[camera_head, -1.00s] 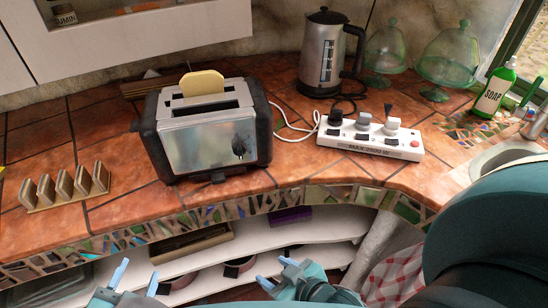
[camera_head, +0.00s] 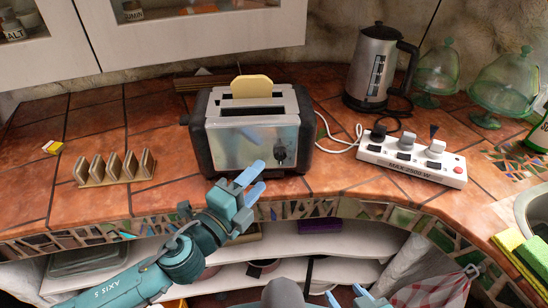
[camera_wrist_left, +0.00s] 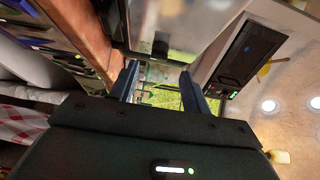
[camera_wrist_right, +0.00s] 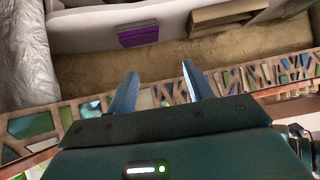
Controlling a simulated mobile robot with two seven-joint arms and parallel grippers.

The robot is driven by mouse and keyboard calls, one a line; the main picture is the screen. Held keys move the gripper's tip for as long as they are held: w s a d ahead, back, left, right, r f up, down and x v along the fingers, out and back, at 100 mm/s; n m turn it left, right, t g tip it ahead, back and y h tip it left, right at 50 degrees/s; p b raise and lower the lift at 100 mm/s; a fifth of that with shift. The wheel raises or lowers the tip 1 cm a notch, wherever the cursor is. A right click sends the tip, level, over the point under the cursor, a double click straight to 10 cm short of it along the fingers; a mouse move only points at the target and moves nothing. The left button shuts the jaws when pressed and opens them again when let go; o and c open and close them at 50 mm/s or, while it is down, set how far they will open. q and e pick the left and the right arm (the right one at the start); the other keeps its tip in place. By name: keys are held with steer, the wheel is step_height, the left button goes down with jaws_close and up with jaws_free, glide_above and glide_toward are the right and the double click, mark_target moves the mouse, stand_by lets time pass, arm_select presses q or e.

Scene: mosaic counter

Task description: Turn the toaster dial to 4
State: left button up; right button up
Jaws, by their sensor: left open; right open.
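The toaster (camera_head: 232,145) stands upright on the counter, silver with black ends, with a slice of bread (camera_head: 252,87) in its top. Its dark dial (camera_head: 280,155) is on the right of the front face; its number marks are too small to read. My left gripper (camera_head: 254,182) is open and empty in front of the toaster, just left of and below the dial, seemingly apart from it. Its fingers also show in the left wrist view (camera_wrist_left: 158,70). My right gripper (camera_head: 345,292) is open and empty, low at the bottom edge; the right wrist view shows it (camera_wrist_right: 160,70) too.
A toast rack (camera_head: 115,170) stands left of the toaster. A white power strip (camera_head: 412,163) with plugs, a kettle (camera_head: 372,68) and glass domes (camera_head: 505,85) are to the right. Shelves (camera_head: 300,245) lie below the mosaic counter edge. Sponges (camera_head: 525,255) lie at the far right.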

mark_target(278, 158)
arm_select(q)
steer(key=x, duration=0.4)
steer(key=shift+w+d+p, duration=0.25)
steer(key=shift+w+p, duration=0.05)
steer(key=shift+x, duration=0.75)
